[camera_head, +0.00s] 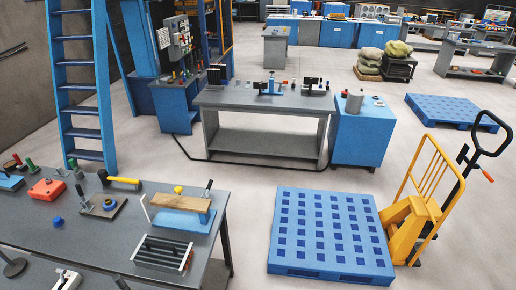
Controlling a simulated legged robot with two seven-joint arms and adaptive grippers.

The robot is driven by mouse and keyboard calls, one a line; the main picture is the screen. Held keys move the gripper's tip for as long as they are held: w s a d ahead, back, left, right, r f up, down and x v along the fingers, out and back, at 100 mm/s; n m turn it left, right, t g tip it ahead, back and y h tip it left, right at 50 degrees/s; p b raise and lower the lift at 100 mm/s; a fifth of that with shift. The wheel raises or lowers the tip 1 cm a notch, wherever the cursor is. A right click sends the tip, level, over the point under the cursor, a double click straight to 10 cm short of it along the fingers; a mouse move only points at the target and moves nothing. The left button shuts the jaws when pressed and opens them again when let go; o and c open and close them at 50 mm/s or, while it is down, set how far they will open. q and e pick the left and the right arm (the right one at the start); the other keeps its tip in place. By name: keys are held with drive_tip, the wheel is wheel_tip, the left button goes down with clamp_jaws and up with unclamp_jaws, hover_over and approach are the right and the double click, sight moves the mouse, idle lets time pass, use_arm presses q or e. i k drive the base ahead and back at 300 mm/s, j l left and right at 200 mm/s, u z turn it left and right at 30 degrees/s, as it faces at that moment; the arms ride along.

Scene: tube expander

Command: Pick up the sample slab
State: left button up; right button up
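No thing in view can be named for certain as the sample slab. A flat wood-coloured slab (181,202) lies on a blue block (180,222) near the right end of the near grey workbench (105,235). A small yellow knob and a dark upright handle stand at that slab. I cannot tell whether it is loose or part of a fixture. Neither of my grippers shows in this view.
On the near bench are a slatted rack (163,254), a yellow-headed hammer (120,181), a red box (47,190) and a small plate with a blue ring (104,206). Beyond stand a blue pallet (330,235), yellow pallet truck (410,225), second bench (265,101) and blue ladder (80,85).

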sight(154, 253)
drive_tip(key=i+l+u, duration=0.3)
drive_tip(key=i+l, duration=0.2)
drive_tip(key=i, duration=0.15)
drive_tip(key=i+l+u, duration=0.3)
drive_tip(key=i+l, duration=0.3)
